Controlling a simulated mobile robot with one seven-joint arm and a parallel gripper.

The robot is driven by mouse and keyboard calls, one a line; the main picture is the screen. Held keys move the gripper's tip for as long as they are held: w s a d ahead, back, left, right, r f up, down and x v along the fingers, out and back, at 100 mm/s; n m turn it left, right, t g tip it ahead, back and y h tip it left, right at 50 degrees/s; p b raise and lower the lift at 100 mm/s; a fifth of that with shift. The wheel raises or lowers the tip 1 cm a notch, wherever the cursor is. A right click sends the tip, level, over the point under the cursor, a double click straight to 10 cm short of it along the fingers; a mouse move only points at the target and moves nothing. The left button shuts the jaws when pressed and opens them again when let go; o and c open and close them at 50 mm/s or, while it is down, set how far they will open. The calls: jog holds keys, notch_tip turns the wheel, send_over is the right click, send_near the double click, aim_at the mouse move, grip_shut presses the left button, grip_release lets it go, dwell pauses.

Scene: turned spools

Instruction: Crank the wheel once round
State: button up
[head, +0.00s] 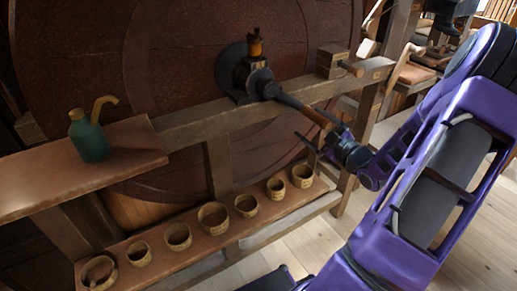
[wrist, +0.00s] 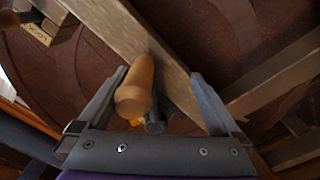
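The crank (head: 288,98) has a dark metal hub and an arm pointing right and down, ending in a tan wooden grip (head: 318,117). It is mounted on a wooden beam in front of a large reddish-brown wooden wheel (head: 160,50). My gripper (head: 328,138) is at the grip's lower right end. In the wrist view the grip (wrist: 137,88) lies between the two spread fingers of my gripper (wrist: 158,75), nearer the left finger. A gap shows between the grip and the right finger. Part of the crank's arm is hidden behind the grip there.
A bench (head: 75,172) at left holds a green bottle (head: 89,138) with a yellow spout. Several small wooden cups (head: 213,218) line a low shelf below the beam (head: 235,118). A wooden block with a peg (head: 333,62) sits on the beam's right end. Floor is clear at lower right.

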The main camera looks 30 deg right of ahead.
jog(key=s+a+f+m+p, duration=0.1)
jog(key=a+m+p, duration=0.5)
jog(key=a+m, duration=0.8)
jog(key=shift+s+a+f+m, duration=0.3)
jog(key=shift+a+f, duration=0.15)
jog(key=shift+a, duration=1.85)
jog(key=shift+d+f, duration=0.1)
jog(key=shift+d, duration=0.2)
